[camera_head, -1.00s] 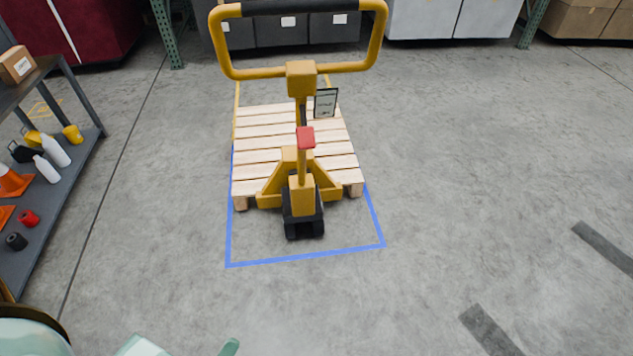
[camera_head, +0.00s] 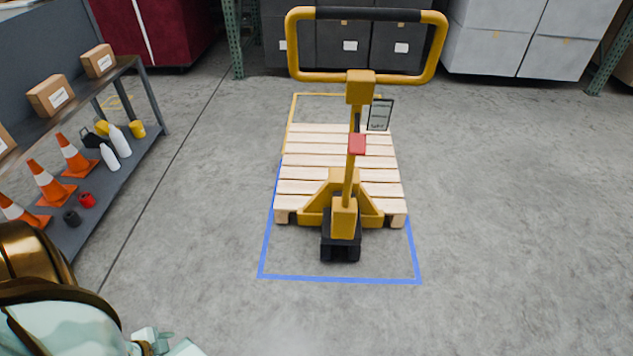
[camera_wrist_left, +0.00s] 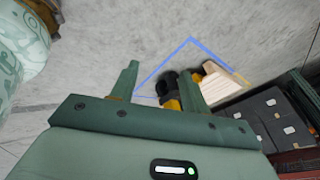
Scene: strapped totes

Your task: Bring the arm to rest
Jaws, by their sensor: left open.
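My left arm comes in at the lower left of the head view, with a small pale green part of it at the bottom edge; its fingertips are not clear there. My right gripper is in neither view.
A grey shelf (camera_head: 140,150) at left holds cartons, orange cones (camera_head: 50,183) and bottles. Grey and dark boxes (camera_head: 350,45) stand at the back. The floor right of the jack is clear.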

